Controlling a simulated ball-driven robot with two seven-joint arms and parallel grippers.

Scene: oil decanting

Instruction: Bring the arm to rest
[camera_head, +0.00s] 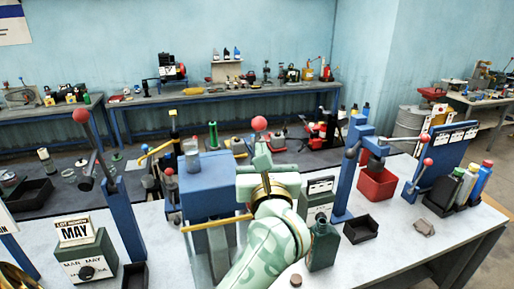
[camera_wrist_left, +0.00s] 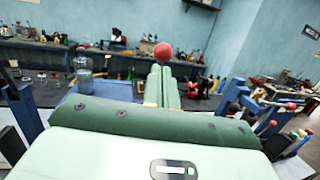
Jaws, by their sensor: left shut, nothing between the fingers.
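My left arm reaches in from the bottom of the head view, pale green with a brass-coloured ring at the wrist. Its gripper (camera_head: 262,148) points away over the blue machine and is shut and empty. In the left wrist view the two pale green fingers (camera_wrist_left: 161,80) lie together. A red ball knob (camera_head: 259,123) shows just past the fingertips; it also shows in the left wrist view (camera_wrist_left: 162,51). I cannot tell whether the fingers touch it. The blue machine (camera_head: 205,180) stands left of the gripper, partly hidden by my arm. My right gripper is not in view.
A dark green bottle (camera_head: 322,246) stands close right of my arm, near a small brown cap (camera_head: 296,280). A blue press (camera_head: 345,180), a red bin (camera_head: 377,184) and a black tray (camera_head: 360,229) are further right. The white tabletop (camera_head: 385,265) is clear at front right.

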